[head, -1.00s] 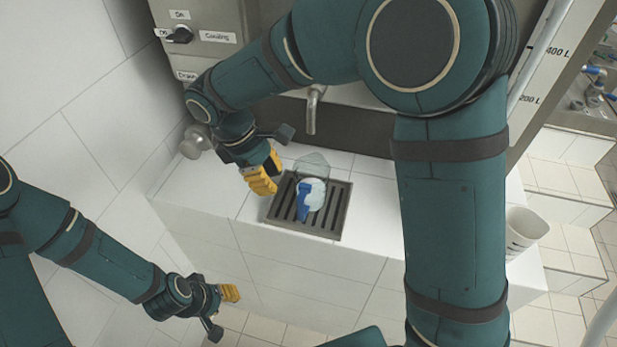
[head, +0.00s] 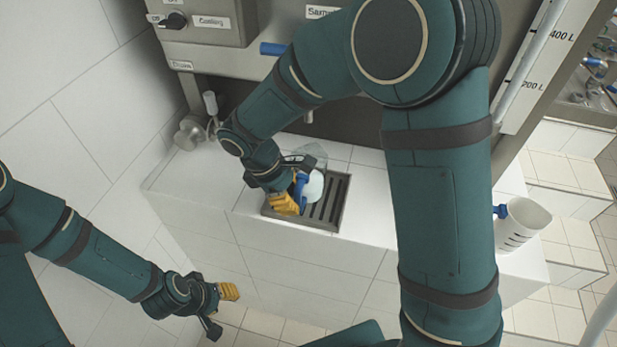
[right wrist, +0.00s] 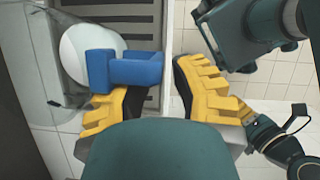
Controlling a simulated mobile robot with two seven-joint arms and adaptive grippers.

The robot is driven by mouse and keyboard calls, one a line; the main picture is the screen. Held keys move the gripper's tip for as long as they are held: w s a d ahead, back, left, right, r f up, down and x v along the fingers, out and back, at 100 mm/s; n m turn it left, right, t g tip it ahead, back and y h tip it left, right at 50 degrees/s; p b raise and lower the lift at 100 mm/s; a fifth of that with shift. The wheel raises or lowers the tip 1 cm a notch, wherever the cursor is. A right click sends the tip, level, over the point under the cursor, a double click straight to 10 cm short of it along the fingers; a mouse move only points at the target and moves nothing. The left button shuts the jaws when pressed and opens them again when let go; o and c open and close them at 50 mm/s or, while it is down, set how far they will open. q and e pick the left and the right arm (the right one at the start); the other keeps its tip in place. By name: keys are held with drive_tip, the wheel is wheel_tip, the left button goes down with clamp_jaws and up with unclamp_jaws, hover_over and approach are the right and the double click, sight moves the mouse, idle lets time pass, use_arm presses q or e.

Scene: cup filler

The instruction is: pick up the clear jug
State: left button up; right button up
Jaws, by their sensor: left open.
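The white part (right wrist: 88,55) is left of the handle. My left gripper (head: 220,308) is open and empty, low beside the counter.
A white measuring jug (head: 520,225) with a blue handle stands at the counter's right end. A metal machine with a control box (head: 205,20) rises behind the grate. A metal fitting (head: 192,132) is at the back left. The white counter (head: 200,185) is bare left of the grate.

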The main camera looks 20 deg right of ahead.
drive_tip(key=shift+x, duration=1.35)
clamp_jaws()
drive_tip(key=shift+r, duration=0.15)
